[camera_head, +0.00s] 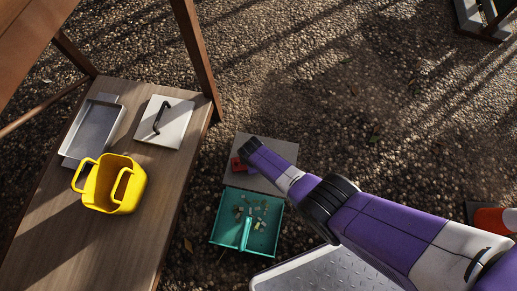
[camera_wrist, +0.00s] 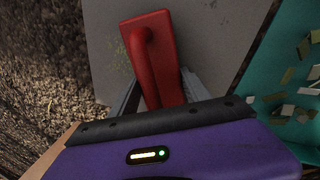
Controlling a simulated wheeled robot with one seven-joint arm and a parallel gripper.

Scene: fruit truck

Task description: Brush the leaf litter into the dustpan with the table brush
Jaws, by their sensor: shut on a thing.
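The red table brush (camera_head: 237,166) shows in the head view beside the end of my arm, partly hidden by it. In the wrist view, the red brush (camera_wrist: 150,45) lies between the fingers of my gripper (camera_wrist: 157,88), which is shut on it. The teal dustpan (camera_head: 219,233) lies just in front of the grey slab (camera_head: 282,150). Leaf litter (camera_head: 258,210), several brown and pale bits, lies inside the dustpan. The dustpan (camera_wrist: 262,72) and litter (camera_wrist: 303,75) also show at the right of the wrist view. Yellowish specks mark the slab (camera_wrist: 215,40) left of the brush.
A wooden table (camera_head: 60,235) stands at the left with a yellow two-handled container (camera_head: 110,197), a grey metal tray (camera_head: 97,130) and a white lid-like board (camera_head: 172,125) with a black handle. Gravel ground surrounds the slab. An orange-and-white object (camera_head: 490,220) stands at the right.

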